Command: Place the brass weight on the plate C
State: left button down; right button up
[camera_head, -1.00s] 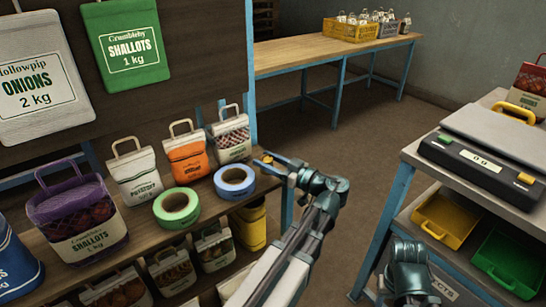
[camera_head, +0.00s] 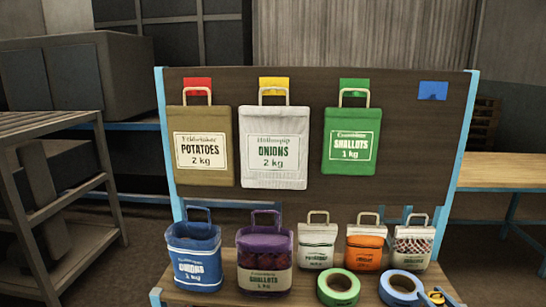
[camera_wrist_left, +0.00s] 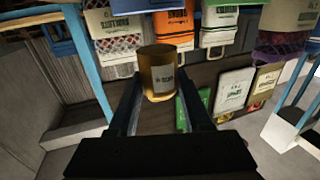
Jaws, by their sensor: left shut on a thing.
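The brass weight (camera_wrist_left: 157,72) is a small golden cylinder with a dark printed label. My left gripper (camera_wrist_left: 157,88) is shut on it, one finger on each side, in the left wrist view. In the head view, the tip of my left gripper (camera_head: 437,294) just shows at the bottom right, by the blue tape roll, with a small golden bit of the weight at it. The plate C cannot be made out in either current view. My right gripper is not in view.
A bench (camera_head: 210,297) carries several sacks, a green tape roll (camera_head: 325,291) and a blue tape roll (camera_head: 388,297). Three sacks hang on the board (camera_head: 400,150) behind. A grey rack (camera_head: 60,205) stands left, a wooden table (camera_head: 500,172) right.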

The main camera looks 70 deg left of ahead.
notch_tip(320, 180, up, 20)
jog(key=p, duration=1.9)
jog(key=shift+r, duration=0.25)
